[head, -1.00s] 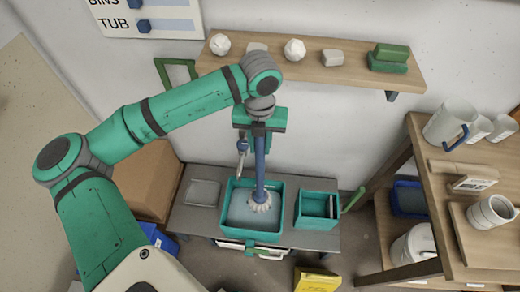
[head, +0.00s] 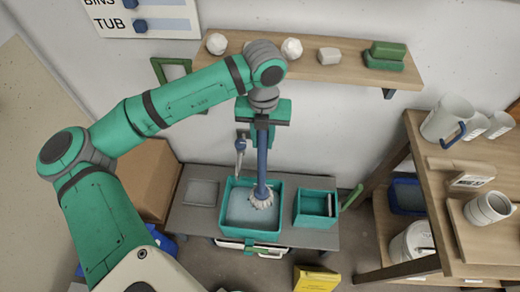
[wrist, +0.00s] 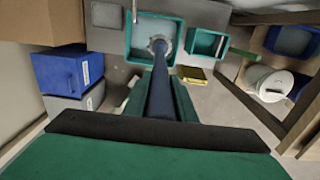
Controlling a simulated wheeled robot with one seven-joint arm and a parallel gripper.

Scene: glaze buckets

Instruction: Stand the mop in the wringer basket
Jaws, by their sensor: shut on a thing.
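The mop has a blue handle (head: 262,160) and a pale stringy head (head: 261,199). My gripper (head: 262,122) is shut on the upper part of the handle, and the mop hangs close to upright. The mop head is over or in the larger teal tub (head: 237,235), toward its right side; I cannot tell whether it touches the bottom. The wringer basket (head: 316,222) is the smaller teal box with a green lever (head: 351,197), just right of the tub. In the wrist view the handle (wrist: 160,95) runs away from my gripper to the mop head (wrist: 158,46).
The tub and wringer stand on a low grey bench (head: 200,220). A wooden shelf (head: 300,72) holds several small items above. A wooden table (head: 470,170) with mugs stands at right. A cardboard box (head: 150,178) is at left, and a yellow box (head: 316,279) lies in front.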

